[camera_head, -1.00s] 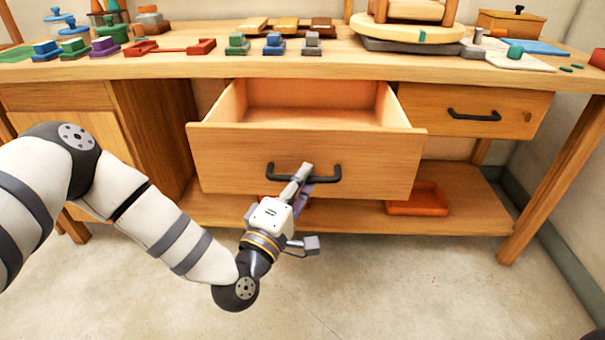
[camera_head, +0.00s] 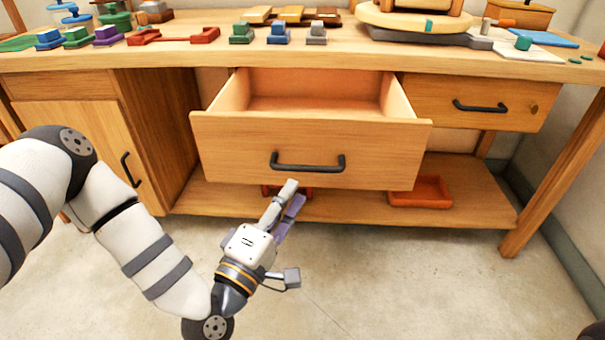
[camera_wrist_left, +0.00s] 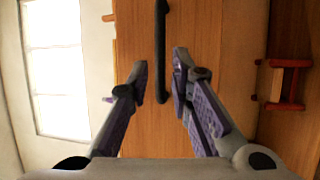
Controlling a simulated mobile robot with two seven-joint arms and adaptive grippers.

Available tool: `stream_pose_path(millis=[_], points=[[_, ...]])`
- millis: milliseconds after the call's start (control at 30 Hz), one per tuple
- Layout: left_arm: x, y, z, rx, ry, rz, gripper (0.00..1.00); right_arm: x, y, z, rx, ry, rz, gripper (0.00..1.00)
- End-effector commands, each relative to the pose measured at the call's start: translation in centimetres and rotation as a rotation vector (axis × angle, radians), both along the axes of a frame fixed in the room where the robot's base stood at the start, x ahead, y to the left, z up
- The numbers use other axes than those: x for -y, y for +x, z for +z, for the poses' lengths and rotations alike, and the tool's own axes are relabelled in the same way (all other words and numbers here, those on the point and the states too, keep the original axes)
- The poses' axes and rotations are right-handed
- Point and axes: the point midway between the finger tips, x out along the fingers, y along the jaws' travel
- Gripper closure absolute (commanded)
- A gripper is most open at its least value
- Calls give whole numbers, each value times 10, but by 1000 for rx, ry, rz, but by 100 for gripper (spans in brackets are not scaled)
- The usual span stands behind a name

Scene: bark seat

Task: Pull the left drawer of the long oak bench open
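The long oak bench (camera_head: 330,60) stands ahead. Its left drawer (camera_head: 225,150) is pulled well out, and the part of its inside that shows is empty. The drawer front has a black bar handle (camera_head: 308,167), which also shows in the left wrist view (camera_wrist_left: 160,50). My left gripper (camera_head: 293,193) is just below and in front of the handle, apart from it in the head view. In the left wrist view its two fingers (camera_wrist_left: 160,76) are spread with nothing held, and the handle lies ahead between the fingertips. My right gripper is out of view.
The right drawer (camera_head: 430,105) is shut. A cabinet door (camera_head: 80,130) with a black handle is at left. Red trays (camera_head: 420,192) sit on the low shelf (camera_head: 350,208). Several coloured blocks stand on the bench top. The floor (camera_head: 400,280) in front is clear.

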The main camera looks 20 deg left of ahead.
Motion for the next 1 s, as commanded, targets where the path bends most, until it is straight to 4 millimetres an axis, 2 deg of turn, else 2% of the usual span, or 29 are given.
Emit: stream_pose_path(millis=[100, 233, 733, 767, 867, 967, 1000], points=[[-3, -26, -6, -4, -1, 0, 80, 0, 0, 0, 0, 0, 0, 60], [-5, -41, -8, -1, 0, 0, 80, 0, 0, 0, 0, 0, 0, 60], [-3, -45, -11, -13, 7, -6, 80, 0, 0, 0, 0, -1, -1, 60], [0, -47, -17, -33, 21, -19, 80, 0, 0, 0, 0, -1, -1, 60], [27, -67, -63, -204, 134, -117, 80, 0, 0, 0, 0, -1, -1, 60], [58, -121, -137, -478, 328, -299, 80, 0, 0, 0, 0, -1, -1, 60], [66, -150, -165, -588, 409, -380, 80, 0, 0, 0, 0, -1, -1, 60]])
